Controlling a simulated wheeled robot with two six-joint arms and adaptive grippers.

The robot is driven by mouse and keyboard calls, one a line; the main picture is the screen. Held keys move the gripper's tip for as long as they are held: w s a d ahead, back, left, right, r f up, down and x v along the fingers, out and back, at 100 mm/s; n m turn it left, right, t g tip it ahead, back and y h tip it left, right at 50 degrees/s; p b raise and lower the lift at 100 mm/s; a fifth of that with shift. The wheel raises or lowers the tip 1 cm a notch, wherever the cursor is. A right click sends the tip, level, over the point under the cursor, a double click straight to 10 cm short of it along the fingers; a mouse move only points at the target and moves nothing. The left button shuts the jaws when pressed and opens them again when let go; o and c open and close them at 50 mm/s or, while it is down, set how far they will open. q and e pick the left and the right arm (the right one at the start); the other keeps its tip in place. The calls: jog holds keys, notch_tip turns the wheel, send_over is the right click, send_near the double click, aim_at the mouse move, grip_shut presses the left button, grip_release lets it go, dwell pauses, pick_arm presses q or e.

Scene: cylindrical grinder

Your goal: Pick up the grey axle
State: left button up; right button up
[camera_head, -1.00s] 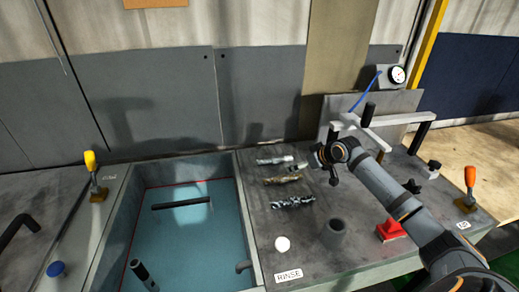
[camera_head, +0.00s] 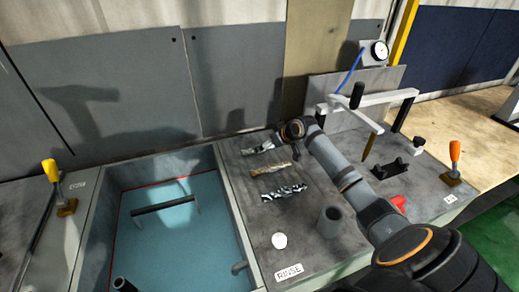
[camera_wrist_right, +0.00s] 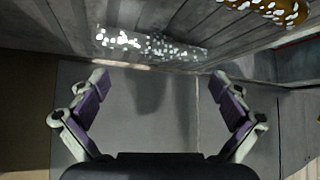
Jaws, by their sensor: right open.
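The grey axle (camera_head: 257,147), flecked with white, lies on the dark bench top, farthest back of three axles. My right gripper (camera_head: 281,138) is at its right end in the head view and partly hides it. In the right wrist view the grey axle (camera_wrist_right: 150,45) lies crosswise beyond the fingertips. My right gripper (camera_wrist_right: 160,82) is open there, with nothing between its fingers. I cannot tell its exact height over the bench. My left gripper is not in view.
A brass-coloured axle (camera_head: 270,168) and a dark, white-spotted axle (camera_head: 284,191) lie nearer on the bench. A water basin (camera_head: 232,212) is to the left. A wall panel (camera_head: 240,70) rises behind.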

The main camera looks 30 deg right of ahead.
aim_at(245, 152)
jog(key=x, duration=0.2)
jog(key=p+x, duration=0.1)
jog(key=x, duration=0.1)
jog(key=shift+a+r, duration=0.1)
jog(key=shift+a, duration=0.2)
jog(key=shift+w+a+f, duration=0.1)
jog(key=shift+w+f, duration=0.25)
jog(key=shift+f, duration=0.05)
jog(key=shift+s+r, duration=0.1)
jog(key=shift+c, duration=0.3)
jog(key=c, duration=0.7)
jog(key=shift+s, duration=0.2)
grip_shut()
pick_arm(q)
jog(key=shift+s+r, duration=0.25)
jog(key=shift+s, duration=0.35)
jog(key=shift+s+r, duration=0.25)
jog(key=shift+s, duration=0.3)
